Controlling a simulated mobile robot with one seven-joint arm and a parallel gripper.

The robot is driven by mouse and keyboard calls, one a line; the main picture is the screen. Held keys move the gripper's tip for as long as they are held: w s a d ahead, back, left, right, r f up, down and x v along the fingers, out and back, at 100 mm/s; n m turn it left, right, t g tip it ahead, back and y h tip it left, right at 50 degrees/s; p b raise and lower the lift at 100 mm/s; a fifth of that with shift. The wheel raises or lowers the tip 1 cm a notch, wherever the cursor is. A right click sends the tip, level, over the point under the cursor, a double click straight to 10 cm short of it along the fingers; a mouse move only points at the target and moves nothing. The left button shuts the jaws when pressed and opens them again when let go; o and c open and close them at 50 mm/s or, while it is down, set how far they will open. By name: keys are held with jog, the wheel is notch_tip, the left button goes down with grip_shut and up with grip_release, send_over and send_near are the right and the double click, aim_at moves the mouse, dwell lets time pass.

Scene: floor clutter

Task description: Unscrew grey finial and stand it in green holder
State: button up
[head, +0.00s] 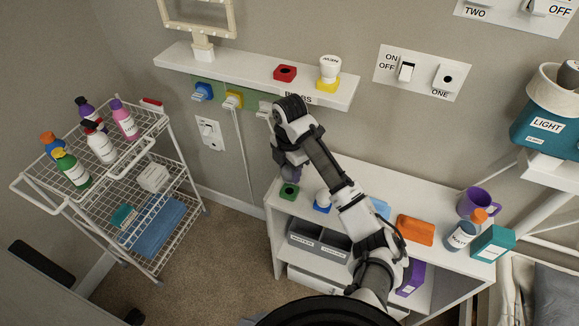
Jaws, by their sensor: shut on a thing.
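The green holder (289,190) is a small block on the left end of the white shelf unit's top. My gripper (290,163) points down over it and is mostly hidden by its own wrist. A rounded greyish piece, seemingly the grey finial (291,173), shows below the wrist, directly above the green holder. My gripper is shut on it. I cannot tell whether the finial touches the holder or sits in it.
A blue holder (322,204) with a white knob stands close to the right. An orange cloth (415,230), purple mug (477,202) and teal box (491,243) are farther right. The wall shelf (225,72) is above, holding a red holder (285,73). A wire cart (100,160) stands left.

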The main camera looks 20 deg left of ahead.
aim_at(290, 182)
jog(key=shift+f+b, duration=1)
jog(key=shift+f, duration=0.9)
jog(key=shift+f+b, duration=0.55)
jog(key=shift+f, duration=0.7)
dwell(0.4)
jog(key=o, duration=1.2)
notch_tip(290, 182, up, 14)
jog(key=shift+f, duration=0.1)
dwell(0.5)
